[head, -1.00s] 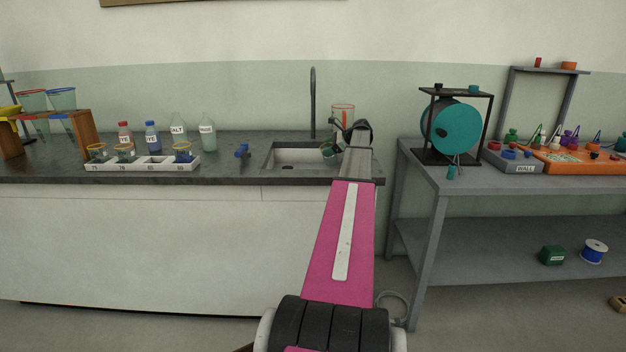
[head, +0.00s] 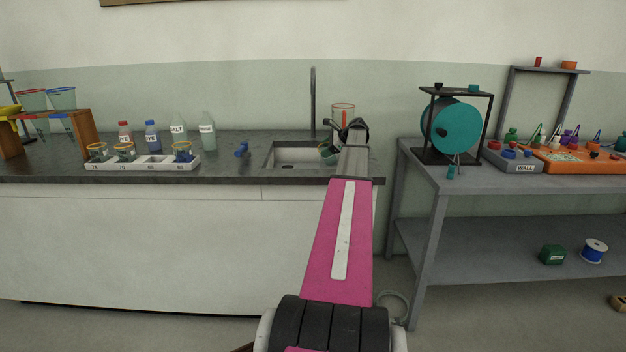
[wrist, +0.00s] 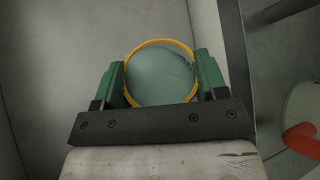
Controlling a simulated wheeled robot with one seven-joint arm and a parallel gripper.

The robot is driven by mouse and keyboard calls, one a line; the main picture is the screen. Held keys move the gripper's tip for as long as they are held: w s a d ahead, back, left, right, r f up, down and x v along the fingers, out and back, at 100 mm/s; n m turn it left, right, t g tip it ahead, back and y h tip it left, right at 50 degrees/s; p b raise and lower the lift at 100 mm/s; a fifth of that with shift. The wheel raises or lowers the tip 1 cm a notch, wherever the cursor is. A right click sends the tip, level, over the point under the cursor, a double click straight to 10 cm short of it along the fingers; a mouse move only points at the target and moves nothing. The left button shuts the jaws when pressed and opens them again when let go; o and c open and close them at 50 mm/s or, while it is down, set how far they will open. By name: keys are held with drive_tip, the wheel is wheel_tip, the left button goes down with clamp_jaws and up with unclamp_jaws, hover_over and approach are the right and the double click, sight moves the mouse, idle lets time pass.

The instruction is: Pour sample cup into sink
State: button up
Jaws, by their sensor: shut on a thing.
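The sample cup (wrist: 160,73) is round with a yellow rim, and its inside looks grey-green in the wrist view. My gripper (wrist: 162,82) has its two green fingers on either side of the cup, shut on it. In the head view the cup (head: 327,151) is small, tilted and partly hidden by my gripper (head: 333,150). It is at the right part of the sink (head: 290,155), over the basin. The sink is a pale basin set in the dark counter. In the wrist view its grey walls and floor lie around the cup. I cannot tell how much liquid is in the cup.
A tall faucet (head: 313,100) stands behind the sink. A blue valve-like item (head: 242,150) lies left of the sink. A white numbered rack (head: 141,164) with several cups is farther left.

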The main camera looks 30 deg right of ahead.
drive_tip(key=shift+s+a+f+n+h, duration=0.1)
drive_tip(key=shift+s+a+n+h, duration=0.15)
drive_tip(key=shift+a, duration=0.2)
drive_tip(key=shift+a+n+h, duration=0.15)
drive_tip(key=shift+a+h, duration=0.2)
drive_tip(key=shift+a, duration=0.05)
idle(0.6)
drive_tip(key=shift+s+a+f+n+h+p, duration=0.1)
drive_tip(key=shift+a+f+n+h+p, duration=0.15)
drive_tip(key=shift+a+n+h+p, duration=0.25)
idle(1.0)
drive_tip(key=shift+s+a+f+n+t+h+p, duration=0.1)
drive_tip(key=shift+a+f+n+t+h+p, duration=0.2)
drive_tip(key=shift+f+n+h+p, duration=0.45)
drive_tip(key=shift+a+f+n+t+h+p, duration=0.2)
drive_tip(key=shift+f+n+t+h+p, duration=0.15)
drive_tip(key=shift+h, duration=0.8)
idle(3.1)
